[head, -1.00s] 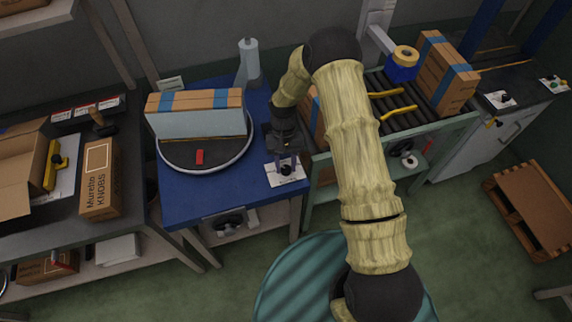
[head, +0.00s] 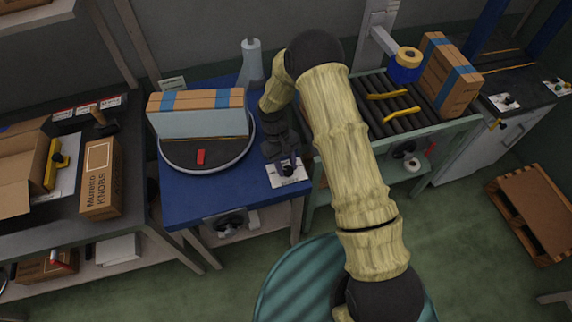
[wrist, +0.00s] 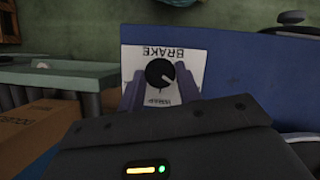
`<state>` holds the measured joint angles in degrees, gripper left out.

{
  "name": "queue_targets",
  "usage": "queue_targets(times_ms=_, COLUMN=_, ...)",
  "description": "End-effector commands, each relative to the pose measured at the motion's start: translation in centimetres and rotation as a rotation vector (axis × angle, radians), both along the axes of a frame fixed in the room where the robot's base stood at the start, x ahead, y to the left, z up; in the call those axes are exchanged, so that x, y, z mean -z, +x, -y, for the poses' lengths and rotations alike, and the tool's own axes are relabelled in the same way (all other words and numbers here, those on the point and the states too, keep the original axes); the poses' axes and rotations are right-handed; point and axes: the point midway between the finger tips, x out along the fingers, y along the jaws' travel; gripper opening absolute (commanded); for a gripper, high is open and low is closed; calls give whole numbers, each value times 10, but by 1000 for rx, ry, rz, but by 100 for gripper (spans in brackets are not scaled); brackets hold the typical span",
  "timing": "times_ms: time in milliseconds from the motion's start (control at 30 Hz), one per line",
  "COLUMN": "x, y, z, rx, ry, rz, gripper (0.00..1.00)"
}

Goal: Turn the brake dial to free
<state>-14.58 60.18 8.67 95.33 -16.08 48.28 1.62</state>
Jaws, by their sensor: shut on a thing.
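The brake dial is a small round black knob (wrist: 160,73) on a white plate (wrist: 135,58) printed BRAKE, which reads upside down in the wrist view. A pale pointer line on the knob points to the lower right there. The smaller print on the plate is too blurred to read. In the head view the plate (head: 292,181) lies at the front right corner of the blue table (head: 230,190). My gripper (head: 288,162) is at the dial, with one finger on each side of the knob, and is shut on it.
A roller conveyor (head: 400,115) stands to the right. A bench with an open carton and a knobs box (head: 101,180) is at left.

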Motion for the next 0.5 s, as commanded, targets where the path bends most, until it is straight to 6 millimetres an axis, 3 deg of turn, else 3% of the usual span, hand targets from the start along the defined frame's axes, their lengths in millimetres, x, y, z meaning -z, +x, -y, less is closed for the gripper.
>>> queue_targets(times_ms=167, x=0, y=0, z=-1, rx=-2, ry=2, rz=1, gripper=11)
queue_targets(times_ms=200, x=0, y=0, z=-1, rx=-2, ry=2, rz=1, gripper=38)
queue_targets(times_ms=300, x=0, y=0, z=0, rx=-1, ry=1, rz=1, gripper=55)
queue_targets(times_ms=500, x=0, y=0, z=0, rx=0, ry=0, rz=0, gripper=55)
